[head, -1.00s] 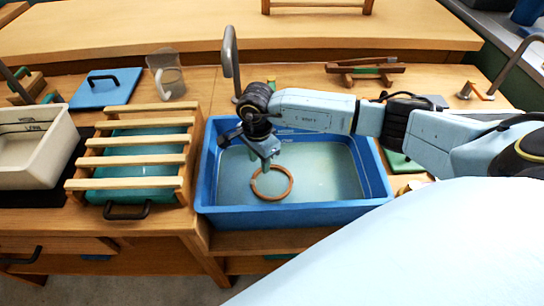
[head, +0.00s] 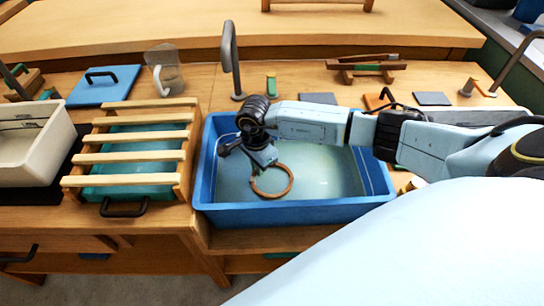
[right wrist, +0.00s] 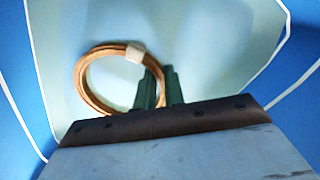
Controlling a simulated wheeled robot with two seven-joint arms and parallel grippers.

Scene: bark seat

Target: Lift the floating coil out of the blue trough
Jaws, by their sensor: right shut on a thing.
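The coil (head: 272,194) is a brown-orange ring with a pale band on one side. It is in the blue trough (head: 290,214), which holds pale greenish water. My right gripper (head: 268,168) is down inside the trough at the far side of the coil, and its fingertips are hidden in the head view. In the right wrist view the coil (right wrist: 84,82) lies against the green fingers of the right gripper (right wrist: 158,88), which are shut on its rim. Whether the coil is clear of the water I cannot tell. My left gripper is not in view.
A wooden slatted rack (head: 130,147) over a teal tray stands left of the trough. A grey tap (head: 232,60) rises behind the trough. A white basin (head: 30,150), a blue lidded board (head: 104,86) and a clear jug (head: 163,72) are further left.

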